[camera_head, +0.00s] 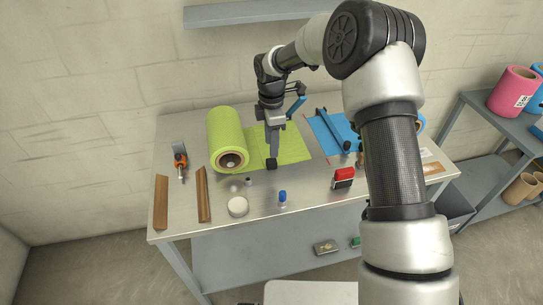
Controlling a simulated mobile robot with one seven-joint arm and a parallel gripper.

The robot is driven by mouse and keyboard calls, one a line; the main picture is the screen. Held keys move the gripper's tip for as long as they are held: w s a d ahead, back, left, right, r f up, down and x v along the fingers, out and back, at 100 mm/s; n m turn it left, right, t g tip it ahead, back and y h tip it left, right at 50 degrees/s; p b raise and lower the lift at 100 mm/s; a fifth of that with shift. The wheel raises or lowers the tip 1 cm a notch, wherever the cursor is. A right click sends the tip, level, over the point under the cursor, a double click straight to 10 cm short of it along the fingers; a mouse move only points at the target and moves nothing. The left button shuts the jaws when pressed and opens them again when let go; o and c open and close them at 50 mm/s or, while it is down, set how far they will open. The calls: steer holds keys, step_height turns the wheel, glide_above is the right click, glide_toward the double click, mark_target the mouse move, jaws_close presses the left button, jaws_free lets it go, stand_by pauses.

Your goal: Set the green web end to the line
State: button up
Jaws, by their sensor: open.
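The green roll (228,137) lies on the left half of the steel table, with its cardboard core facing me. Its green web (292,149) is spread flat to the right of the roll. My gripper (271,163) is open, pointing down over the near part of the green web, close to its near edge. Whether it touches the web I cannot tell. A blue sheet (329,137) lies to the right of the green web, with a blue bar across it.
Wooden strips (203,194), an orange-handled tool (180,163), a white disc (238,206), a small blue-capped item (282,197) and a red-and-black block (343,178) stand on the table (310,198). A shelf with pink and blue rolls is at right.

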mark_target(272, 160)
step_height(272, 160, down, 6)
steer(key=shift+f, duration=0.2)
steer(key=shift+c, duration=0.2)
jaws_close()
